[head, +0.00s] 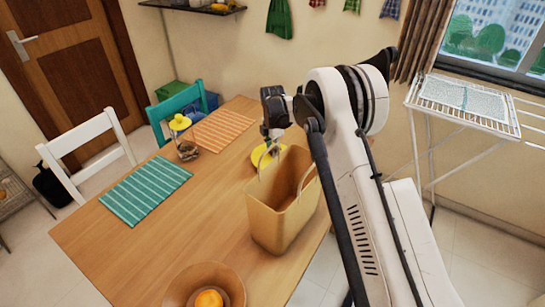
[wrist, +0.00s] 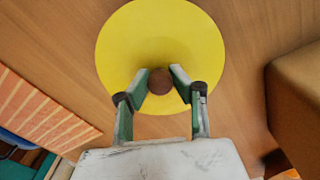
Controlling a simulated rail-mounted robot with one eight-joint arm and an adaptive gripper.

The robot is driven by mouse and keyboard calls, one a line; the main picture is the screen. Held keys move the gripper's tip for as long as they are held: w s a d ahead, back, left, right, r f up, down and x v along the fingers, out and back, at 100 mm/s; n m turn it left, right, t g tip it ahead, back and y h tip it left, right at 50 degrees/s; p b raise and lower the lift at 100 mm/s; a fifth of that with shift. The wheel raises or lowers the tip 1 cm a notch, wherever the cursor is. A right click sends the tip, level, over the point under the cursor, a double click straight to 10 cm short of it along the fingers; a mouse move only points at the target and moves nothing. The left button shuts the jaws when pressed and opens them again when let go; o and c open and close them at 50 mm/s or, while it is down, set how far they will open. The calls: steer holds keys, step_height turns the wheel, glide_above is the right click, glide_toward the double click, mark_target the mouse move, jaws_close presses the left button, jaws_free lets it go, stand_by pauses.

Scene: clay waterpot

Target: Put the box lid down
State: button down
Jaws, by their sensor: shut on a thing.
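A round yellow lid (wrist: 160,35) with a small brown knob (wrist: 161,82) fills the top middle of the wrist view. My gripper (wrist: 160,88) is shut on the knob, one finger on each side of it. In the head view the yellow lid (head: 262,155) shows behind the tan basket, partly hidden by my gripper and the basket. The lid looks about level. I cannot tell whether it touches the wooden table or is held just above it.
A tan basket (head: 276,222) with handles stands close to the lid. A jar (head: 187,150) with a yellow top stands at the back left, near an orange striped mat (head: 222,130). A teal mat (head: 145,190) and a bowl with an orange fruit (head: 180,295) are also on the table (head: 185,235).

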steer(key=shift+f, duration=1.7)
steer(key=shift+f, duration=0.1)
steer(key=c, duration=1.5)
jaws_free()
